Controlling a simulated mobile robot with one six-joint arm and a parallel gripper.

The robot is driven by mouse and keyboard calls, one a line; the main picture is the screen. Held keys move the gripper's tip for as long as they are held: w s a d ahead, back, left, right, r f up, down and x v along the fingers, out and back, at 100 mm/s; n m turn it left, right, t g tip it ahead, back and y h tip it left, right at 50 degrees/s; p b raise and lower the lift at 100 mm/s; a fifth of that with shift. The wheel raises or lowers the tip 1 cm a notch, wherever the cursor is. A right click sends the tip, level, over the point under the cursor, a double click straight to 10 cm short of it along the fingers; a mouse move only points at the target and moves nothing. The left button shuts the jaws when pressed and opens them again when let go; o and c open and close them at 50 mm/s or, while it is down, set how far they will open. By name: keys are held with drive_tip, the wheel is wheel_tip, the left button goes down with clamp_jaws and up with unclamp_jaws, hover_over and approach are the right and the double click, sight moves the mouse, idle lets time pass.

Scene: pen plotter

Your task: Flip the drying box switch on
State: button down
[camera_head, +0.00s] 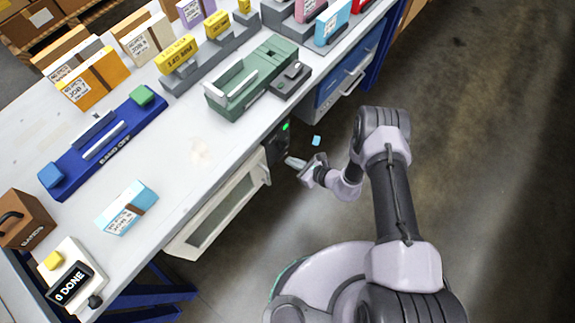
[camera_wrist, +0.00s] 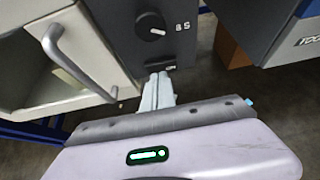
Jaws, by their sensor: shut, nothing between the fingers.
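The drying box (camera_head: 218,215) hangs under the table, with a cream door and bar handle (camera_wrist: 75,62) that also show in the wrist view. A green light (camera_head: 286,126) glows on the panel in the head view. My gripper (camera_wrist: 158,78) is shut and empty, its tips at the panel's lower edge; I cannot tell whether they touch it.
A blue drawer (camera_head: 335,85) with a handle is right of the panel, under the table. The tabletop holds a green machine (camera_head: 235,92), a blue tool (camera_head: 110,150) and several boxes. A small blue piece (camera_head: 317,140) shows near my gripper. The floor at right is clear.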

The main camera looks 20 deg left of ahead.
drive_tip(key=s+p+v, duration=0.1)
drive_tip(key=p+v, duration=0.3)
drive_tip(key=v, duration=0.7)
drive_tip(key=shift+s+d+f, duration=0.2)
drive_tip(key=shift+s+d, duration=0.05)
drive_tip(key=shift+s, duration=0.05)
